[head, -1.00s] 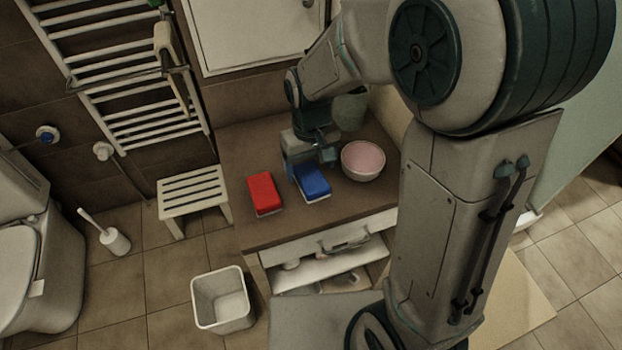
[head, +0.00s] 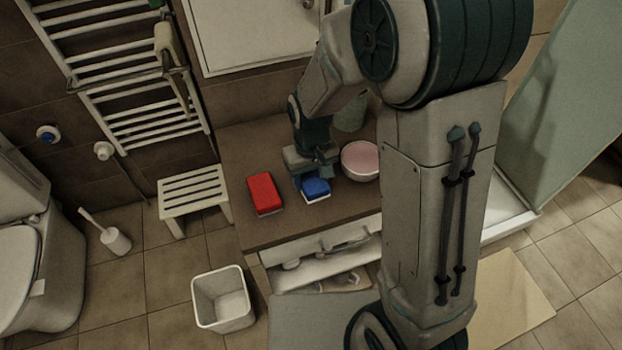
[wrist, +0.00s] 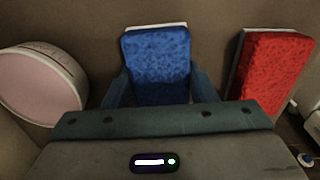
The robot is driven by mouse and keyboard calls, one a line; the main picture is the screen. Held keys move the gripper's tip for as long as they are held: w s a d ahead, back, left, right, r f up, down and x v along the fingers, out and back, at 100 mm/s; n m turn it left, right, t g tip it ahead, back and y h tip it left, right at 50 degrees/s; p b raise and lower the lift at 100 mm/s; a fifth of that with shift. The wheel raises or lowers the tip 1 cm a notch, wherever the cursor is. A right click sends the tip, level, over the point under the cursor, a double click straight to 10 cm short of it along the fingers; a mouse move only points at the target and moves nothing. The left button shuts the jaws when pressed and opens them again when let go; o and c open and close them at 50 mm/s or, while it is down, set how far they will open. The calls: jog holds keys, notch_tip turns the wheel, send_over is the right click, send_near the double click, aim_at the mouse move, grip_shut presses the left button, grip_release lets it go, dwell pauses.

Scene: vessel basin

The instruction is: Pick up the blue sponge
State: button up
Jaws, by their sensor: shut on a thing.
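The blue sponge (head: 316,188) lies on the brown counter, with a pale layer showing along its edge. It also shows in the wrist view (wrist: 158,62), between the two fingers. My gripper (head: 308,178) is lowered over the sponge's back part and hides some of it. In the wrist view my gripper (wrist: 157,90) has one finger on each side of the sponge and is shut on it. I cannot see a clear gap between the sponge and the counter.
A red sponge (head: 264,193) lies left of the blue one. A pink-white bowl (head: 360,161) stands close on the right, and a greenish container (head: 350,112) behind. The counter (head: 245,150) has free room at the back left. An open drawer (head: 325,268) juts out below the front edge.

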aim_at(314, 174)
jog(key=shift+r, duration=0.5)
jog(key=r, duration=0.3)
jog(key=shift+w+d+r, duration=0.25)
jog(key=shift+d+r, duration=0.05)
jog(key=shift+d, duration=0.05)
jog(key=w+d+r+b, duration=0.1)
jog(key=w+d+r, duration=0.5)
jog(key=d, duration=0.3)
jog(key=shift+r, duration=0.2)
jog(key=shift+o, duration=1)
jog(key=shift+c, duration=0.7)
